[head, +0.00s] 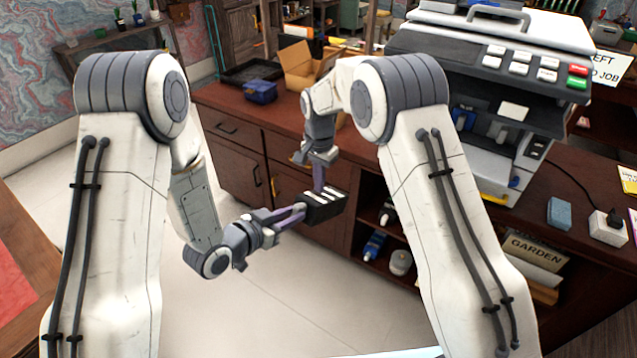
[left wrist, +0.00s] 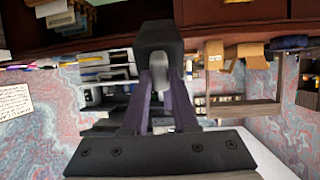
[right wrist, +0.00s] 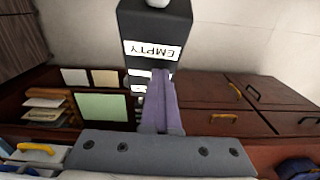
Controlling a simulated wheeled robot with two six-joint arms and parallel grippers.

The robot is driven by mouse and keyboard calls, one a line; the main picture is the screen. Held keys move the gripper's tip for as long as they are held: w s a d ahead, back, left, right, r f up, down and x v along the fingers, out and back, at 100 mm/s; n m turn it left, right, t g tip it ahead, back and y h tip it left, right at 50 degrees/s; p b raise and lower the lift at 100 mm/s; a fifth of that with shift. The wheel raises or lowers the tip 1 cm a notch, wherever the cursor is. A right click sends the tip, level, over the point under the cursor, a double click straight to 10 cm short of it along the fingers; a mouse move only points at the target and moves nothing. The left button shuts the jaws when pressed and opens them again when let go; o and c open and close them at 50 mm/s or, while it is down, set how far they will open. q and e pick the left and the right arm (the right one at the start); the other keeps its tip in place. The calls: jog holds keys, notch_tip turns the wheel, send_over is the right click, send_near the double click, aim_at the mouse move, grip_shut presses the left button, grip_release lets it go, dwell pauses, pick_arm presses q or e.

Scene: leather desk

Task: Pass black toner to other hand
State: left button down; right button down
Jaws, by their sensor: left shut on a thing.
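The black toner (head: 325,206) is a dark block with white labels, held in the air in front of the cabinet. My left gripper (head: 300,213) is shut on its left end. In the left wrist view the toner (left wrist: 160,38) sits between the fingertips, with a grey rounded part showing between them. My right gripper (head: 319,186) points down at the toner from above. In the right wrist view its fingers (right wrist: 160,80) are close together and overlap the toner's near end, below the label "EMPTY" (right wrist: 152,51). Whether they touch the toner is not clear.
A large grey printer (head: 500,60) stands on the wooden desk (head: 225,108) at the right. An open cardboard box (head: 300,65), a black tray (head: 252,71) and a blue box (head: 261,91) are at the back. Shelves below hold bottles (head: 374,246). The floor below the grippers is clear.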

grip_release()
dwell(0.3)
jog(key=shift+r, duration=0.15)
pick_arm(q)
jog(key=shift+r, duration=0.1)
pick_arm(e)
notch_tip(320, 180, up, 12)
jog(key=f, duration=0.1)
pick_arm(q)
jog(key=shift+d+f, duration=0.2)
jog(key=shift+d, duration=0.1)
pick_arm(e)
send_over(341, 209)
jog(key=s, duration=0.1)
notch_tip(341, 209, down, 8)
pick_arm(q)
jog(key=d+f, duration=0.4)
jog(key=d, duration=0.2)
jog(key=shift+f, duration=0.15)
pick_arm(e)
jog(key=f, duration=1.2)
jog(key=shift+s+a, duration=0.15)
jog(key=shift+a, duration=0.05)
